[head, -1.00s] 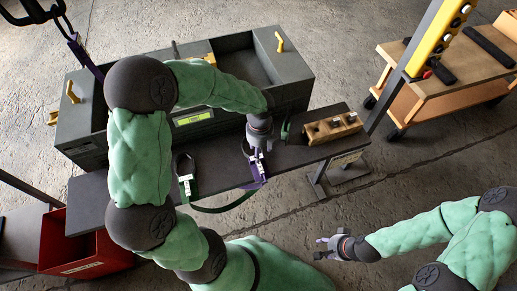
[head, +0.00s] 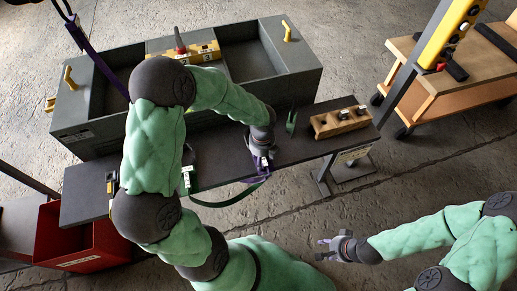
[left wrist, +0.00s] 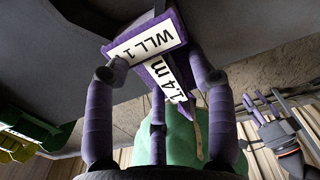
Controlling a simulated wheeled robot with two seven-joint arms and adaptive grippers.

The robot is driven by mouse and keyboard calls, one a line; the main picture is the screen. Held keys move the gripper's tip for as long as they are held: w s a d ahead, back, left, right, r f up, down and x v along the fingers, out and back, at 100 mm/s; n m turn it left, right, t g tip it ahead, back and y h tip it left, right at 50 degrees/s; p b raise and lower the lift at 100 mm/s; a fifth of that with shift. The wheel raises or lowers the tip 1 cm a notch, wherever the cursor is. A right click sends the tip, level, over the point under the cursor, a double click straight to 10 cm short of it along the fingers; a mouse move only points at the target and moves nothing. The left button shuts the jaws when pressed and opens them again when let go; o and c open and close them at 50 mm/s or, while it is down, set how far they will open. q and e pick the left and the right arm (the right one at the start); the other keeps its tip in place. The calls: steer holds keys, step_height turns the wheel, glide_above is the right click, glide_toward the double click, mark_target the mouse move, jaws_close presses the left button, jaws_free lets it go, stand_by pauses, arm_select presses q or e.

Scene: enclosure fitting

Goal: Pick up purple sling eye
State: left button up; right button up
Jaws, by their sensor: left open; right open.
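The purple sling eye (head: 258,172) lies at the front edge of the dark bench, with white labels on it. In the left wrist view the purple sling eye (left wrist: 147,50) shows large, with labels reading "WLL 1" and "1.4 m", between and just beyond my fingertips. My left gripper (head: 262,159) is right over it, with fingers apart on both sides; whether they touch it I cannot tell. Its fingers also show in the left wrist view (left wrist: 160,82). My right gripper (head: 328,248) is open and empty, low at the right, away from the bench.
A green sling (head: 228,202) hangs in a loop off the bench front (head: 330,162). A wooden block with holes (head: 340,121) stands at the bench's right end. A large grey enclosure (head: 283,80) stands behind. A red bin (head: 75,240) is at lower left, a wooden cart (head: 465,85) at right.

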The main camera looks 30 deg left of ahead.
arm_select(q)
jaws_close()
steer(key=shift+r, duration=0.15)
